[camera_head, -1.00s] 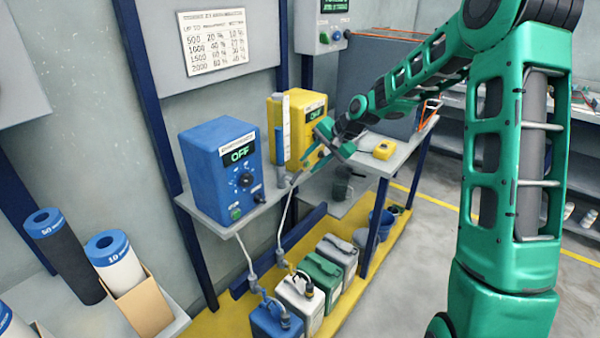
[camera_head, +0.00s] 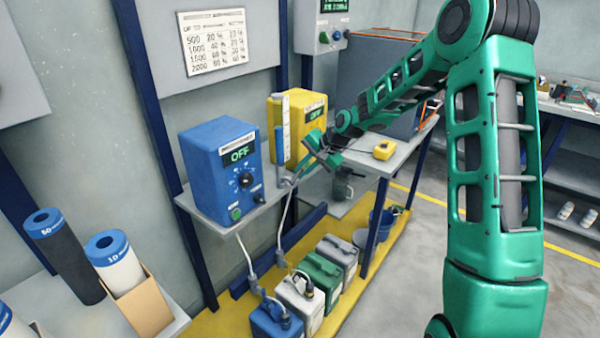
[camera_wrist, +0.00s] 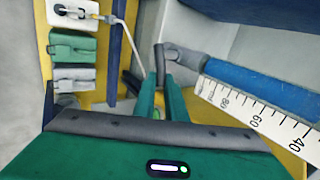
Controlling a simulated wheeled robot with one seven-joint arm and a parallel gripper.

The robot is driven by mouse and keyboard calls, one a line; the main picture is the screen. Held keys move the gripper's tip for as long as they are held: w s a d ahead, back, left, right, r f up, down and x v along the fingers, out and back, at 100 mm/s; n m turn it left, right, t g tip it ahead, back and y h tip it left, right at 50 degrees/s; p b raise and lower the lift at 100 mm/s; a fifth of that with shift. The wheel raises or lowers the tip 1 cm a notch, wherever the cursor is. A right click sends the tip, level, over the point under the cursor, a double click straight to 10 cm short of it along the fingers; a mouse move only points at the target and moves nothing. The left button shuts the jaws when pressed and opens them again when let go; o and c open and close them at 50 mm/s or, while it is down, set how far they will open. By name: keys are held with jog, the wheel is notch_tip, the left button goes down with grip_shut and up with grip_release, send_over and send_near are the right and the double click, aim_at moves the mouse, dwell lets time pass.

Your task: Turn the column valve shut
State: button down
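The column is a blue tube (camera_head: 279,145) with a white scale (camera_head: 286,125) beside it, between the blue and yellow pump boxes. In the wrist view the blue tube (camera_wrist: 265,92) enters from the right and ends in a grey fitting. The grey valve (camera_wrist: 164,58) at its lower end has a short handle. My gripper (camera_head: 297,172) reaches to the column's foot in the head view. In the wrist view my gripper (camera_wrist: 161,82) has two green fingers with a narrow gap between them. The handle is just ahead of or between the tips; contact cannot be told.
The blue pump box (camera_head: 219,170) and yellow pump box (camera_head: 298,128) flank the column on a grey shelf (camera_head: 203,207). Hoses lead down to several jerrycans, including a green one (camera_head: 318,274). A small yellow device (camera_head: 384,150) lies on the shelf at right.

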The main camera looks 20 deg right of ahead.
aim_at(294, 181)
jog(key=shift+a, duration=0.2)
jog(key=shift+s, duration=0.1)
jog(key=shift+r, duration=0.1)
jog(key=shift+s+a+r+n+t+h, duration=0.1)
jog(key=shift+s+r+n+t+h, duration=0.1)
jog(key=shift+n+t+h, duration=0.3)
jog(key=shift+s+a+r+n+t+h, duration=0.15)
jog(key=shift+a+r+n+t+h, duration=0.15)
jog(key=shift+h, duration=0.3)
jog(key=shift+s+a+r+n+t+h, duration=0.1)
jog(key=shift+s+a+t+h, duration=0.1)
jog(key=shift+t+h, duration=0.3)
jog(key=shift+s+a+r+n+t+h, duration=0.15)
jog(key=shift+a+n+t+h, duration=0.15)
jog(key=shift+t+h, duration=0.25)
jog(key=shift+s+a+r+n+t+h, duration=0.1)
jog(key=shift+s+a+n+t+h, duration=0.15)
jog(key=shift+t+h, duration=0.3)
jog(key=shift+s+a+r+n+t+h, duration=0.1)
jog(key=shift+s+a+n+t+h, duration=0.1)
jog(key=shift+n+t+h, duration=0.2)
jog(key=shift+s+a+n+t+h, duration=0.15)
jog(key=shift+n+t+h, duration=0.1)
jog(key=shift+t+h, duration=0.25)
